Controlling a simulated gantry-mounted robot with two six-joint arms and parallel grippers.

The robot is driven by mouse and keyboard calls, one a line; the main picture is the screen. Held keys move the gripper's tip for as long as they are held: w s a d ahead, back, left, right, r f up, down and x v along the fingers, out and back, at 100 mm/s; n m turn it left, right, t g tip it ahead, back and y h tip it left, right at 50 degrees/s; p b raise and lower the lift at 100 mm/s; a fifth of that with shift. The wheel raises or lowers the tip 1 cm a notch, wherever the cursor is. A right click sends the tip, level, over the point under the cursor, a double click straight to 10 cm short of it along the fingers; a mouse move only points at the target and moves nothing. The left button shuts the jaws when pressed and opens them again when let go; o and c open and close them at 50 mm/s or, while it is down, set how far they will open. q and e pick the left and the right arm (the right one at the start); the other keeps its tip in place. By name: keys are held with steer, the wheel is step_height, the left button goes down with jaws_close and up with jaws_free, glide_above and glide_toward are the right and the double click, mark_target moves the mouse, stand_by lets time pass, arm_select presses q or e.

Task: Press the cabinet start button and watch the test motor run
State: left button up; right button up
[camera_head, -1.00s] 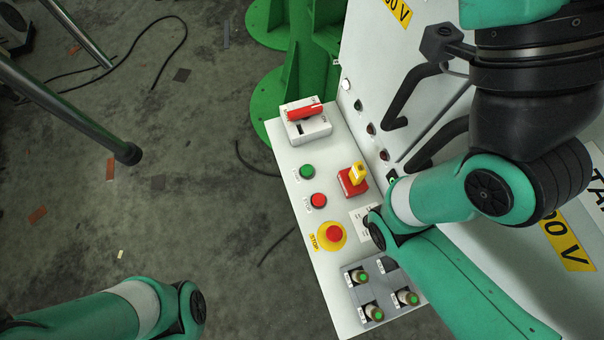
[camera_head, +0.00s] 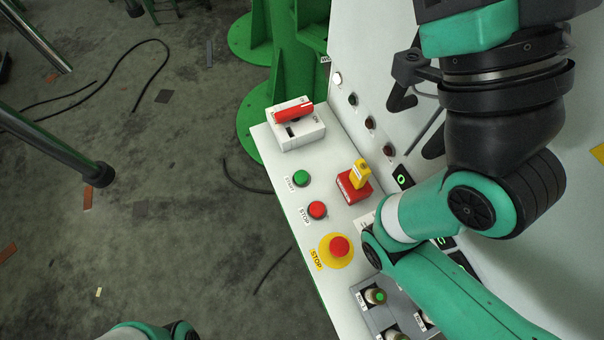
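The green start button (camera_head: 301,178) sits on the white console top (camera_head: 275,150) at the cabinet's front, with nothing touching it. A red stop button (camera_head: 317,210) is just below it. Farther down is a red mushroom stop (camera_head: 339,247) on a yellow ring. My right arm reaches in from the lower right and bends up over the cabinet face; its gripper fingers are not visible. Only a bit of my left arm shows at the bottom edge, and its gripper is out of frame. I cannot identify the test motor in view.
A red rotary switch (camera_head: 294,111) stands at the console's far end. A yellow-handled red switch (camera_head: 355,181) is right of the buttons. A grey box with green-topped buttons (camera_head: 375,296) is at the near end. Green steel feet (camera_head: 252,38) stand behind. Floor left is mostly open, with cables.

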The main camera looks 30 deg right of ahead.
jaws_close()
stand_by(1.5)
